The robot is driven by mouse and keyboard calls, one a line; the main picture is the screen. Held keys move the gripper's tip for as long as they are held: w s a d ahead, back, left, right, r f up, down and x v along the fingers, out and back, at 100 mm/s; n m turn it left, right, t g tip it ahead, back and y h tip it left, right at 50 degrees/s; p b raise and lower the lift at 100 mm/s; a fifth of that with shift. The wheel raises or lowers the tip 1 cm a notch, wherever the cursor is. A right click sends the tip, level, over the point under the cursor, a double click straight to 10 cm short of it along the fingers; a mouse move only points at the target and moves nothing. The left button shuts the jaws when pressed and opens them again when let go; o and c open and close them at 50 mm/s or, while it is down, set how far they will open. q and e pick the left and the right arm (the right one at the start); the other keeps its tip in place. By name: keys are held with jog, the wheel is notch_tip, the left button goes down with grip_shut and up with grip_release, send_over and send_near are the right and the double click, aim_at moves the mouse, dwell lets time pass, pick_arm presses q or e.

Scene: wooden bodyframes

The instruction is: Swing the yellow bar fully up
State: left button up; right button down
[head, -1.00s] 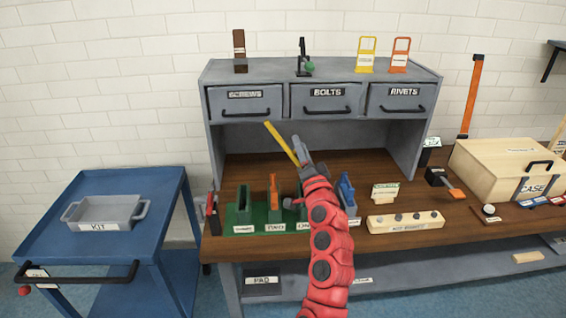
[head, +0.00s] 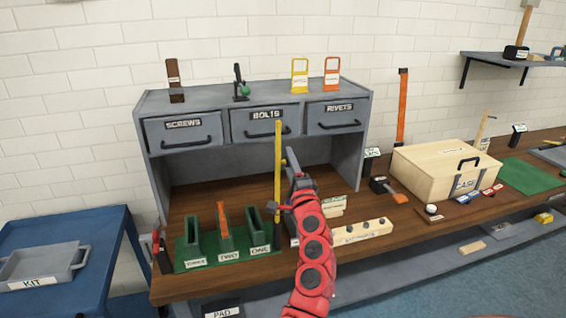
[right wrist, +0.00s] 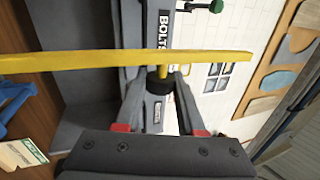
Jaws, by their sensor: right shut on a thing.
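The yellow bar (head: 278,150) stands close to upright at the front of the bench, in front of the drawer unit. It also shows in the right wrist view (right wrist: 90,62), where it runs across the picture. A short peg with a black knob (right wrist: 158,83) sticks out from the bar. My right gripper (head: 290,165) is beside the bar on its right. In the wrist view its two fingers (right wrist: 160,95) close around the knob. The bar's lower end is partly hidden near my arm. My left gripper is not in view.
The grey drawer unit (head: 150,105) stands behind the bar. A green rack (head: 190,262) with slots is left of it. A pale block with holes (head: 365,232) and a wooden case (head: 425,178) lie to the right. A blue cart (head: 85,235) is at left.

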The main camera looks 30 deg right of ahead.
jog(key=shift+d+f, duration=0.1)
jog(key=shift+f, duration=0.05)
jog(key=c, duration=0.5)
grip_release()
jog(key=shift+s, duration=0.1)
jog(key=v, duration=1.7)
jog(key=shift+s, duration=0.15)
